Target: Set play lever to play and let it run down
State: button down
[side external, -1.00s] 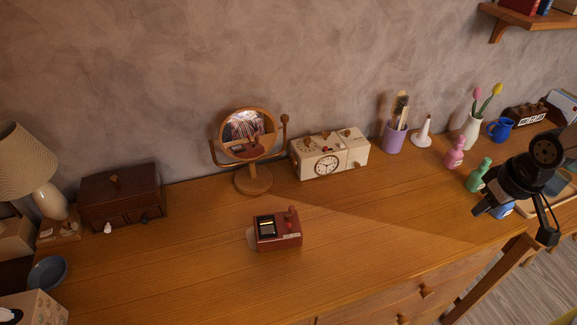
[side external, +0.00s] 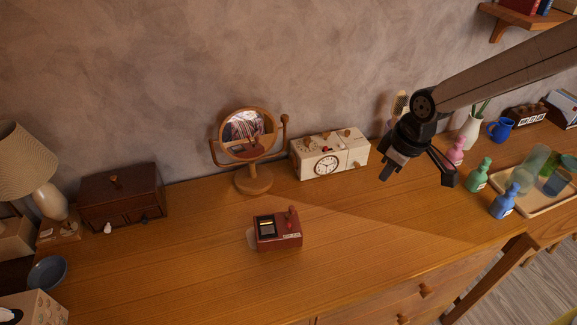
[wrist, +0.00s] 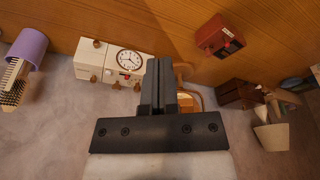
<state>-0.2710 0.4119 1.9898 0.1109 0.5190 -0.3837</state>
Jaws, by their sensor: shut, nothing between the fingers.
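A small dark-red box (side external: 277,232) with a black-framed panel and an upright wooden peg stands on the wooden dresser top, in front of the round mirror. It also shows in the wrist view (wrist: 219,36). A cream box (side external: 330,155) with a clock dial and wooden knobs stands by the wall, right of the mirror; it shows in the wrist view too (wrist: 122,60). Which part is the play lever, and its setting, is too small to tell. My gripper (side external: 387,172) is shut and empty, above the dresser right of both boxes. Its fingers (wrist: 158,68) touch nothing.
A round mirror (side external: 243,130) on a stand rises behind the red box. Coloured bottles (side external: 503,201) and a tray (side external: 540,205) stand at right. A brown chest (side external: 121,197) and lamp (side external: 30,160) are at left. The dresser front is clear around the red box.

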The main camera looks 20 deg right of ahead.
jog(key=w+a+f+n+y, duration=0.15)
jog(key=w+a+n, duration=0.3)
jog(key=a, duration=0.65)
jog(key=n+g, duration=0.1)
jog(key=n, duration=0.2)
send_over(262, 231)
jog(key=s+d, duration=0.1)
jog(key=d, duration=0.2)
notch_tip(262, 231, down, 3)
jog(key=shift+s+d+f, duration=0.15)
jog(key=shift+f, duration=0.15)
jog(key=x, duration=1)
jog(key=shift+s+d+r, duration=0.1)
jog(key=shift+s+d, duration=0.1)
jog(key=shift+d, duration=0.4)
jog(key=shift+s+d+r, duration=0.1)
jog(key=shift+s+d, duration=0.15)
jog(key=shift+d, duration=0.4)
jog(key=shift+s+d+r, duration=0.15)
jog(key=shift+s+d, duration=0.05)
jog(key=shift+d, duration=0.4)
